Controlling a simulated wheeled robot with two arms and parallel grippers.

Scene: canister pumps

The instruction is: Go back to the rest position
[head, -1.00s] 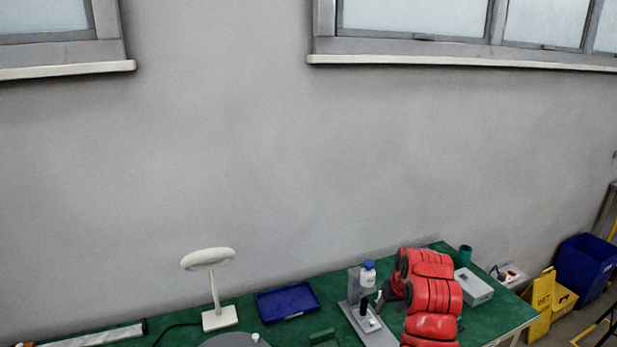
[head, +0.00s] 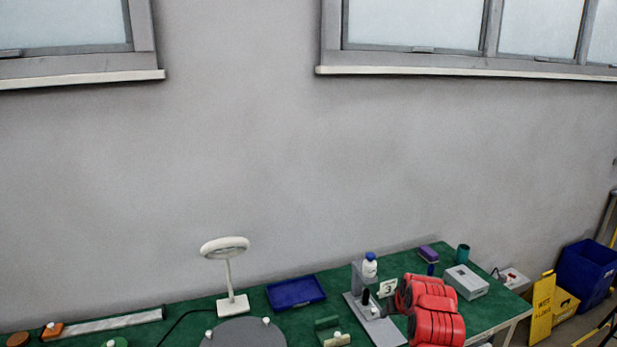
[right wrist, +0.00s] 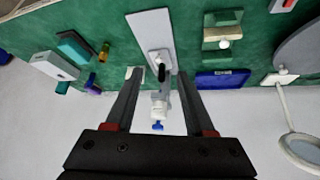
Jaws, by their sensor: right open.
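My right arm shows in red at the right of the table in the head view, beside a grey stand (head: 372,318). My right gripper (right wrist: 160,75) is open in the right wrist view, with nothing between its fingertips. Beyond and between its fingers the stand's pale base plate (right wrist: 150,30) shows, with a white bottle with a blue cap (right wrist: 158,126). In the head view the bottle (head: 370,266) is upright at the stand. The gripper's fingers are hidden there. My left gripper is in neither current view.
The green table (head: 190,318) holds a white ring lamp (head: 230,275), a blue tray (head: 296,292), a grey round plate (head: 243,333), a number card (head: 387,288), a grey box (head: 465,281) and a teal cup (head: 462,253). A yellow sign (head: 542,308) and blue bin (head: 585,272) stand right.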

